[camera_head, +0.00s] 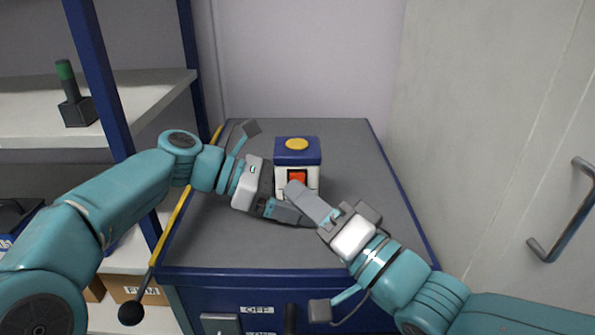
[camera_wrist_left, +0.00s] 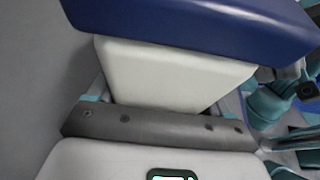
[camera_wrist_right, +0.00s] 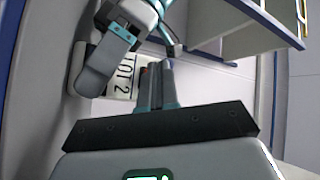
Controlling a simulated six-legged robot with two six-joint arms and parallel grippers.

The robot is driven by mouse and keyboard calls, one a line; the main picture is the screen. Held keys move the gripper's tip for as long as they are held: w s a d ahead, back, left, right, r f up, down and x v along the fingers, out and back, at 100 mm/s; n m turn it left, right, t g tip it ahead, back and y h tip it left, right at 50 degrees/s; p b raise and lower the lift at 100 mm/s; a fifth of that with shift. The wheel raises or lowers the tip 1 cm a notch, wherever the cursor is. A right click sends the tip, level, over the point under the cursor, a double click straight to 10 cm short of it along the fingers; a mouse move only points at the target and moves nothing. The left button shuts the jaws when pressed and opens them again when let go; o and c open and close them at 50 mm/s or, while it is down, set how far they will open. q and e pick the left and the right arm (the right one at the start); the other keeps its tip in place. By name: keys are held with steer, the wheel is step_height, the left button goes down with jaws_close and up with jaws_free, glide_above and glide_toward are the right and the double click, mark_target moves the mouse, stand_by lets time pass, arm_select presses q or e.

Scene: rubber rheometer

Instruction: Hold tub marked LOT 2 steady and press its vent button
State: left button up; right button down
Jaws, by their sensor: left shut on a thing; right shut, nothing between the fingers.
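My left gripper (camera_head: 285,200) is shut on the tub from the left; the white body (camera_wrist_left: 165,72) fills the left wrist view under the blue lid. My right gripper (camera_head: 296,190) is shut and empty, its tips right at the lower part of the button. I cannot tell whether they touch it.
The grey bench top (camera_head: 350,222) is clear around the tub. A shelf unit (camera_head: 150,85) with blue posts stands at the left, holding a dark block with a green-topped rod (camera_head: 72,92). A pale door with a grey handle (camera_head: 565,215) is at the right.

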steer(key=s, duration=0.6)
stand_by(0.3)
arm_select(q)
steer(key=o, duration=1.3)
steer(key=shift+a, duration=0.1)
